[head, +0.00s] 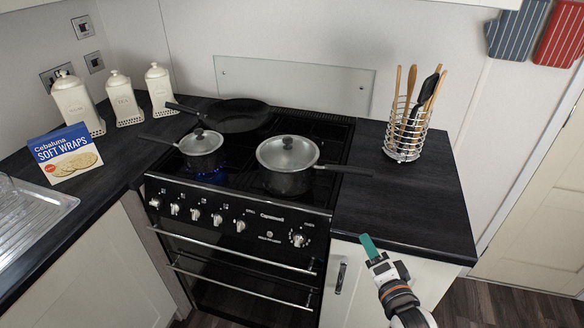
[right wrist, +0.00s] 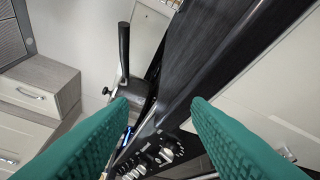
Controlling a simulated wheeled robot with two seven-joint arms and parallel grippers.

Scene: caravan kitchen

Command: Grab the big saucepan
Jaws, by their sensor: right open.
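The big saucepan (head: 284,181) is dark with a glass lid and black knob. It stands upright on the front right of the hob (head: 235,178), its black handle (head: 345,169) pointing right over the worktop. In the right wrist view the saucepan (right wrist: 135,88) shows beyond the fingers, its handle (right wrist: 124,45) pointing up. My right gripper (head: 368,243) is at the worktop's front edge, below and right of the handle and apart from it. Its green fingers (right wrist: 160,105) are wide apart with nothing between them. My left gripper is not in view.
A smaller lidded saucepan (head: 201,148) and a frying pan (head: 232,116) share the hob. A utensil rack (head: 404,142) stands at the back of the right worktop (head: 395,205), which is otherwise clear. Oven rails (head: 235,247) run along the front. Canisters and a wraps box (head: 65,155) stand left.

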